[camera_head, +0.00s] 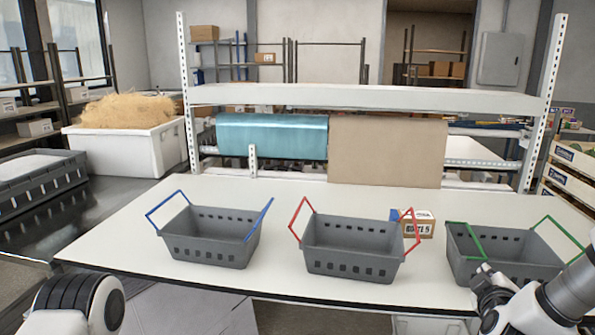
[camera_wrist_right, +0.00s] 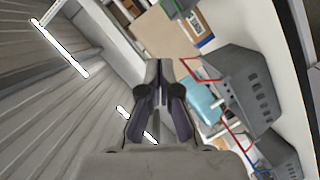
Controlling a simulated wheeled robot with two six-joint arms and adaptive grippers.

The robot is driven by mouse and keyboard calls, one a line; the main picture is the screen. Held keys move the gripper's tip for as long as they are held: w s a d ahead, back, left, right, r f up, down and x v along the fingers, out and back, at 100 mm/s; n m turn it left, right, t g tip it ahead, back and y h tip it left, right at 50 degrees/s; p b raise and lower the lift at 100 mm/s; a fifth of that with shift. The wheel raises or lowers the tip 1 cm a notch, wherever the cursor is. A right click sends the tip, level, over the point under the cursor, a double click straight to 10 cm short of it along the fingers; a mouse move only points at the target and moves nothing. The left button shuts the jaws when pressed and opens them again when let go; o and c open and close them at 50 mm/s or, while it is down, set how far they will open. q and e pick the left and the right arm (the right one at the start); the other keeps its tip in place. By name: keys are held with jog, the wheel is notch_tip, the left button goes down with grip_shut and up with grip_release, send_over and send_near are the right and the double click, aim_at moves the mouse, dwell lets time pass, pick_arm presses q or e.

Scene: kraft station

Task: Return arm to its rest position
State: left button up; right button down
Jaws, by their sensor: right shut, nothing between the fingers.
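My right gripper (camera_head: 490,283) is at the lower right of the head view, in front of the green-handled basket (camera_head: 500,250), whose right part my arm hides. In the right wrist view the same gripper (camera_wrist_right: 160,68) has its fingers together, with nothing held. My left gripper is out of view; only a rounded white and black part of my left arm shows at the lower left of the head view.
A blue-handled basket (camera_head: 211,237) and a red-handled basket (camera_head: 350,247) stand on the white table (camera_head: 120,240). A small labelled box (camera_head: 425,227) sits behind the red-handled one. A rack with teal (camera_head: 270,137) and brown rolls (camera_head: 385,152) stands at the back.

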jog(key=s+a+f+n+g+y, duration=0.1)
jog(key=s+a+f+g, duration=0.15)
jog(key=f, duration=0.65)
jog(key=s+a+f+n+g+y, duration=0.1)
jog(key=s+a+f+n+y, duration=0.2)
jog(key=f, duration=0.5)
jog(key=s+a+f+g, duration=0.2)
jog(key=s+f, duration=0.2)
jog(key=f, duration=0.5)
jog(key=s+a+f+m+g+y, duration=0.1)
jog(key=s+a+f+m+g, duration=0.1)
jog(key=s, duration=0.5)
jog(key=s+a+f+m+g+y, duration=0.1)
jog(key=s+a+f+m+g, duration=0.2)
jog(key=s+f, duration=0.3)
jog(key=s+a+f+m+g+y, duration=0.1)
jog(key=s+a+f+m+g, duration=0.2)
jog(key=s+m, duration=0.2)
jog(key=s, duration=0.3)
jog(key=shift+a+f+y, duration=0.3)
jog(key=shift+a+f, duration=0.1)
